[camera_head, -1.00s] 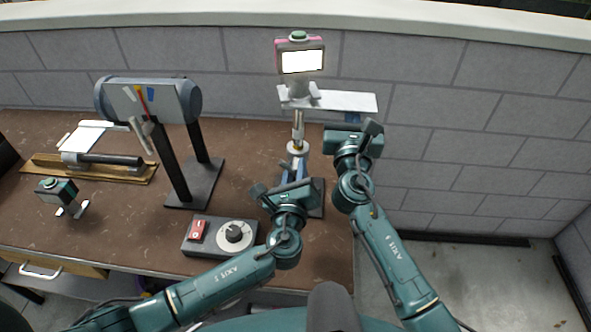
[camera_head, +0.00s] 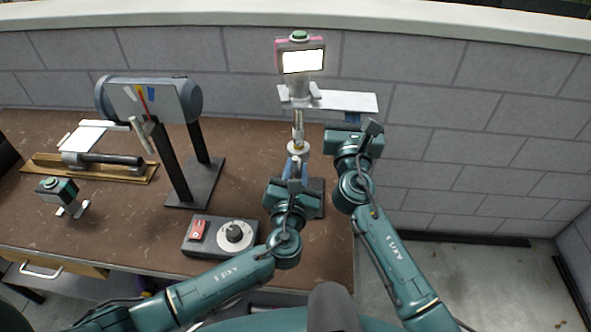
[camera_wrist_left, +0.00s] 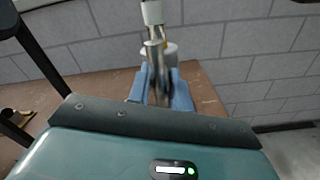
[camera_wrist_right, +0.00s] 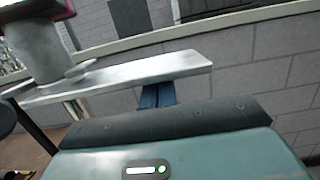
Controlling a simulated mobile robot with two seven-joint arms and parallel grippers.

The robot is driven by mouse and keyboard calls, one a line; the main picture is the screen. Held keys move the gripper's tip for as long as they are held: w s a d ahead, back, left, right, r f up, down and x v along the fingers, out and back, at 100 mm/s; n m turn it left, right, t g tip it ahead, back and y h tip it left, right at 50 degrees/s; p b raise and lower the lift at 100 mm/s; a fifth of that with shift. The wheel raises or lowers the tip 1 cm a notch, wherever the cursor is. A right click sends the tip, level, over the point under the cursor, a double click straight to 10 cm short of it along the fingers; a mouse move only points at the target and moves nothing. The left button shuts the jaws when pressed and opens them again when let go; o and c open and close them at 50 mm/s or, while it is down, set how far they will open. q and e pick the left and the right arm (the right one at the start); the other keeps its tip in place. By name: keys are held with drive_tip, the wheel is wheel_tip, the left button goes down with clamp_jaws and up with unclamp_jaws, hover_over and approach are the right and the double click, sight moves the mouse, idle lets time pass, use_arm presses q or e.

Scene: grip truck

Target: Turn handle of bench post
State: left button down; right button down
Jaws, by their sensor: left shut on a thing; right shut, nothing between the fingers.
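The bench post is a metal rod (camera_head: 298,128) with a pale collar (camera_head: 298,148) low down, near the right end of the bench. My left gripper (camera_head: 294,172) is at its lower part. In the left wrist view, its blue fingers (camera_wrist_left: 160,92) are shut on a narrow metal handle (camera_wrist_left: 156,62) in front of the post. The fingers and wrist hide the post's foot in the head view. My right gripper (camera_wrist_right: 157,95) is shut and empty, with its fingertips close to the edge of the white plate (camera_head: 348,101) on the post.
A pink-edged box with a bright screen (camera_head: 301,61) tops the post. A grey cylinder on dark legs (camera_head: 172,100) stands left of it. A control box with a knob (camera_head: 235,232) sits near the front edge. Grey block wall (camera_head: 455,120) is behind.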

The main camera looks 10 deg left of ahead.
use_arm(q)
drive_tip(key=c, duration=2.2)
unclamp_jaws()
drive_tip(key=shift+m, duration=0.9)
drive_tip(key=c, duration=2.1)
unclamp_jaws()
drive_tip(key=shift+c, duration=0.2)
drive_tip(key=o, duration=1)
drive_tip(key=s, duration=1.2)
drive_tip(key=shift+f, duration=0.1)
